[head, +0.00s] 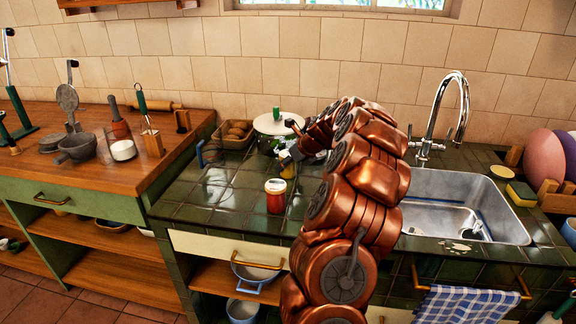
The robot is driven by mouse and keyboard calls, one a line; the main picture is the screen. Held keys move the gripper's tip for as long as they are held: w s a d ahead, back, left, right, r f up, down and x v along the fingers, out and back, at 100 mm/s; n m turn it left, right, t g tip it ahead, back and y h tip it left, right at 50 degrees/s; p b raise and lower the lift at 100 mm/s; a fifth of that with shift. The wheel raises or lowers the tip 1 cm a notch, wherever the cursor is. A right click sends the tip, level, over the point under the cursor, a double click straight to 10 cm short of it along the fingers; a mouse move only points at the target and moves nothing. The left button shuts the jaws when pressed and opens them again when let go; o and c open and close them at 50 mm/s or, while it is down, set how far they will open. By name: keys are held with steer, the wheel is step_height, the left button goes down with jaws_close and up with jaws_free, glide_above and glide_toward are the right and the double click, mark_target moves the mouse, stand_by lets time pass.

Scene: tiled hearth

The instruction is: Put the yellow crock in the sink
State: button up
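My gripper (287,158) is over the green tiled counter, in front of the white lidded pot. A small patch of yellow, which may be the yellow crock (289,171), shows right at the gripper's fingers. Most of it is hidden by my gripper and arm. I cannot tell whether the fingers are closed on it or only beside it. The steel sink (428,184) is set in the counter to the right of my arm, under a tall curved faucet (447,110).
A red jar with a pale lid (275,196) stands in front of the gripper. The white pot (277,124) and a basket of brown items (234,132) stand behind. A sponge (521,193) and plates in a rack (545,156) are right of the sink.

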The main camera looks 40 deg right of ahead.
jaws_close()
steer(key=shift+r, duration=1.7)
steer(key=shift+s+r, duration=0.15)
steer(key=shift+s, duration=0.05)
steer(key=s+a, duration=0.2)
steer(key=s, duration=0.5)
steer(key=s+a+r+b, duration=0.1)
steer(key=s+a, duration=0.2)
steer(key=s, duration=0.4)
steer(key=shift+s+a+r, duration=0.15)
steer(key=shift+s+a, duration=0.1)
steer(key=shift+s, duration=0.05)
